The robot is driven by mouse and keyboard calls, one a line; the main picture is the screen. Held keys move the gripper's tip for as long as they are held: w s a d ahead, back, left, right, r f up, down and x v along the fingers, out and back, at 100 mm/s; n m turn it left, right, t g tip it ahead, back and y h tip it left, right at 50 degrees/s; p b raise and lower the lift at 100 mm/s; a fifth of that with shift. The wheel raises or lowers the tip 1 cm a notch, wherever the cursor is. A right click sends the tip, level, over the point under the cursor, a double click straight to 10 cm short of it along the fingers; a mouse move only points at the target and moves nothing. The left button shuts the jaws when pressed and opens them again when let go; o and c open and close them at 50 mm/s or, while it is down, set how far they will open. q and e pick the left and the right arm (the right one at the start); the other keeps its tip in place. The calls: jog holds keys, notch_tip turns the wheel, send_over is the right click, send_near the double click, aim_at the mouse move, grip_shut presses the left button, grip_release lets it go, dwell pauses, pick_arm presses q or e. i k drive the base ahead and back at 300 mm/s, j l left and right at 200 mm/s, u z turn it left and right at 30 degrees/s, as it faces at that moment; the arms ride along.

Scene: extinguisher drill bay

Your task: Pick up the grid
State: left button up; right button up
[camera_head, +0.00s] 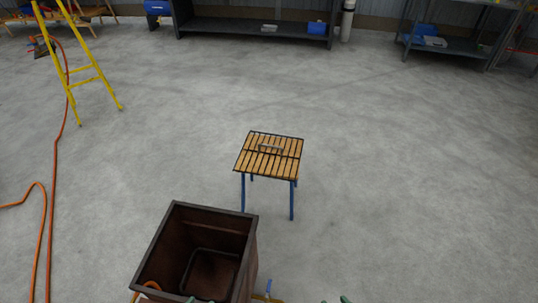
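A dark grid (254,161) with thin bars and a grey raised handle (270,149) appears to lie flat on a small stool (292,200). The stool has an orange-brown slatted top and blue legs, and stands on the floor near the middle of the view. The grid's bars are hard to separate from the slats beneath. Neither gripper can be clearly made out. Only small greenish slivers show at the bottom edge, and I cannot tell what they belong to.
An open rusty brown bin (245,225) stands in front and left of the stool. An orange hose (57,150) runs along the left floor near a yellow ladder (85,78). Dark shelves (250,32) line the back. Floor right of the stool is clear.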

aim_at(270, 150)
jog(key=k, duration=0.55)
jog(key=k+z, duration=0.1)
jog(key=z, duration=1.15)
jog(key=i+l+z, duration=0.25)
jog(key=i, duration=0.2)
jog(key=i+l+z, duration=0.1)
jog(key=i+z, duration=0.15)
jog(key=i, duration=0.25)
jog(key=i+u, duration=0.4)
jog(key=i, duration=0.15)
jog(key=i+l+u, duration=0.25)
jog(key=i+u, duration=0.15)
jog(key=i, duration=0.15)
jog(key=i+j+u, duration=0.1)
jog(key=i+u, duration=0.35)
jog(key=i+l+u, duration=0.2)
jog(key=i+u, duration=0.25)
jog(key=i, duration=0.2)
jog(key=i+j+u, duration=0.1)
jog(key=i+u, duration=0.4)
jog(key=i+l+u, duration=0.1)
jog(key=i+u, duration=0.35)
jog(key=i, duration=0.15)
jog(key=i+u, duration=0.15)
jog(key=u, duration=0.3)
jog(key=i+u, duration=0.1)
jog(key=u, duration=0.35)
jog(key=i+l+u, duration=0.15)
jog(key=u, duration=0.3)
